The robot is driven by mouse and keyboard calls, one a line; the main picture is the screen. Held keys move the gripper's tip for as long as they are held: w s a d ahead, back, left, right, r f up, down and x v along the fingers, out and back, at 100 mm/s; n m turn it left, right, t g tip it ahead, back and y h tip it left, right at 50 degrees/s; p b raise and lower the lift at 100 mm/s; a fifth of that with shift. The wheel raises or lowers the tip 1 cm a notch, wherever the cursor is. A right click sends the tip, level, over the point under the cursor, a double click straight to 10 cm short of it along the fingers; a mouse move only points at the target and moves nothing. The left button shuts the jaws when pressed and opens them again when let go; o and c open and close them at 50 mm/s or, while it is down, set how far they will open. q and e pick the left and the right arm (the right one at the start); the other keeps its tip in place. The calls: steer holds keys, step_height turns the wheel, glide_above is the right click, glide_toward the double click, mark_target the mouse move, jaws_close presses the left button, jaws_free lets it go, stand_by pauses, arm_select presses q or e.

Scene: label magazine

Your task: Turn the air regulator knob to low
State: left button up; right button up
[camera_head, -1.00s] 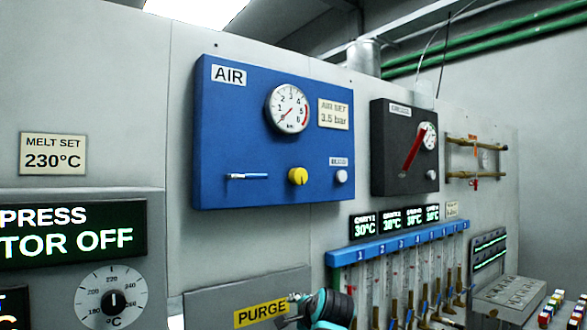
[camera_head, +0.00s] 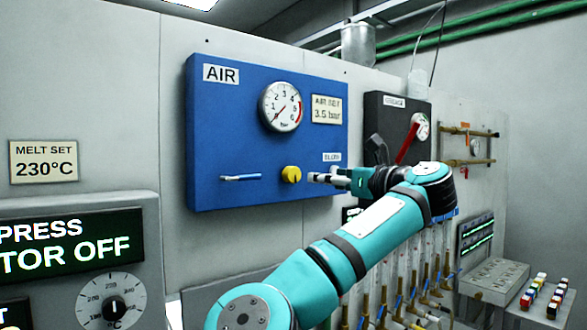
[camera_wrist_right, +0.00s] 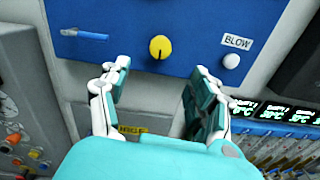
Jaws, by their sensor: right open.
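The yellow air regulator knob (camera_head: 291,174) sits low on the blue AIR panel (camera_head: 235,130). In the right wrist view the knob (camera_wrist_right: 159,47) has a dark mark pointing roughly down. The round gauge (camera_head: 280,107) above it has its needle toward the low end at lower left. My right gripper (camera_head: 318,178) is just right of the knob in the head view, apart from it. In the right wrist view my right gripper (camera_wrist_right: 157,82) is open and empty, its fingertips below the knob on either side. My left gripper is not in view.
A blue-handled lever (camera_head: 240,177) is left of the knob. A white BLOW button (camera_wrist_right: 231,61) is to its right. The black panel (camera_head: 385,125) with a red lever stands farther right. A label (camera_head: 326,109) reads AIR SET 3.5 bar. Flow tubes stand below right.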

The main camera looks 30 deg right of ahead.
mark_target(295, 175)
steer(key=w+p, duration=0.2)
steer(key=w, duration=0.2)
steer(key=w+p, duration=0.1)
steer(key=w, duration=0.3)
steer(key=w+p, duration=0.2)
steer(key=w, duration=0.1)
steer(key=shift+w+a+r+p, duration=0.15)
steer(key=shift+w+a+p, duration=0.15)
steer(key=shift+w+a, duration=0.1)
steer(key=shift+w, duration=0.6)
steer(key=shift+f, duration=0.2)
